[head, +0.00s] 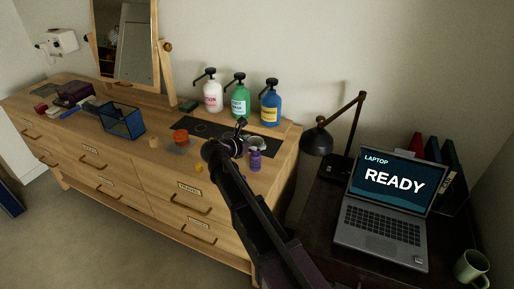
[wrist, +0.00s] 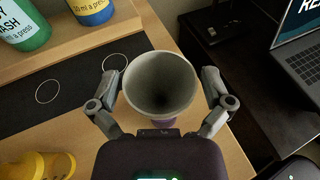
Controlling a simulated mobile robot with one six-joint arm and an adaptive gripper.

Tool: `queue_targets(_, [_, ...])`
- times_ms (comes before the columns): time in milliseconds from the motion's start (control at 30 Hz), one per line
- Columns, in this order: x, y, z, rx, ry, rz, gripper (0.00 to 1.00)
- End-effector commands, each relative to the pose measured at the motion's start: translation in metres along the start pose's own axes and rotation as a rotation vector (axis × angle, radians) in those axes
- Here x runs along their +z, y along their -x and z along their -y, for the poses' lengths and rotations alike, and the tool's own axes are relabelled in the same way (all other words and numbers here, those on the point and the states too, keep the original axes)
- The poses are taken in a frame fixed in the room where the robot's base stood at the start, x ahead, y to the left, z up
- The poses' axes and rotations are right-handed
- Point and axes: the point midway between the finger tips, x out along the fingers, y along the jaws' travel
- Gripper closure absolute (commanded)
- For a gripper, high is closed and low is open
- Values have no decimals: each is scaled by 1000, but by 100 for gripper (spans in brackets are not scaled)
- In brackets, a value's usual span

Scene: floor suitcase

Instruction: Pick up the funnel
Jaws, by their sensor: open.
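The funnel (wrist: 160,92) is a grey-beige cone in the wrist view, its wide round mouth facing the camera. My gripper (wrist: 162,76) is open, with one finger on each side of the funnel. I cannot tell whether either finger touches it. A bit of purple shows just below the cone; its spout is hidden. In the head view my gripper (head: 238,138) is over the right end of the dresser and mostly hides the funnel. A small purple bottle (head: 255,161) stands there; I cannot tell whether the funnel sits in it.
White (head: 212,96), green (head: 240,101) and blue (head: 270,107) pump bottles stand behind on the dresser (head: 150,183). An orange-lidded jar (head: 180,137) and a blue mesh basket (head: 122,124) are to the left. A lamp (head: 317,141) and laptop (head: 385,215) are on the right.

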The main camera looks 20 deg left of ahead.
Motion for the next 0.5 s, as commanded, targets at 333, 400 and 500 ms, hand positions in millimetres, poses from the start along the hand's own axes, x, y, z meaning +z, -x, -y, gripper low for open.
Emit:
queue_targets(333, [0, 0, 0, 1, 0, 0, 21])
queue_targets(400, [0, 1, 0, 1, 0, 0, 34])
queue_targets(500, [0, 1, 0, 1, 0, 0, 37])
